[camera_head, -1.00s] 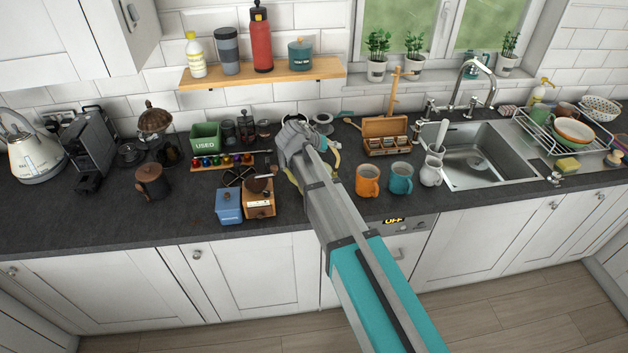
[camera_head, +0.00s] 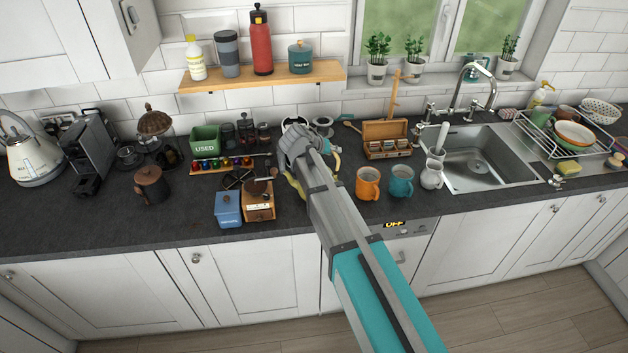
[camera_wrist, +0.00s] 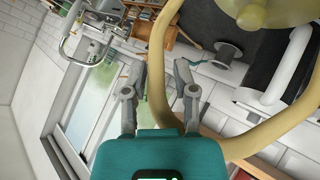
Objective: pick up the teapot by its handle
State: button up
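The teapot is pale yellow. A gap shows beside the right finger; contact at the left finger is unclear. In the head view my gripper (camera_head: 296,142) is seen from behind, fingertips hidden.
An orange mug (camera_head: 367,184) and a teal mug (camera_head: 401,181) stand right of my arm. A wooden grinder (camera_head: 259,203) and a blue box (camera_head: 228,210) stand to its left. A wooden tea box (camera_head: 386,140) is behind. Bare worktop (camera_head: 110,222) lies at the left front.

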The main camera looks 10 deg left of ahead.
grip_shut()
jog(key=shift+w+r, duration=0.1)
jog(key=shift+r, duration=0.1)
notch_tip(320, 180, up, 3)
jog(key=p, duration=0.3)
jog(key=shift+r+p, duration=0.1)
jog(key=shift+p, duration=0.25)
jog(key=s+d+r+p, duration=0.2)
jog(key=s+r+p, duration=0.7)
jog(key=s, duration=0.4)
jog(key=shift+s+d+r, duration=0.25)
jog(key=shift+s+d, duration=0.1)
jog(key=shift+s, duration=0.05)
dwell(0.4)
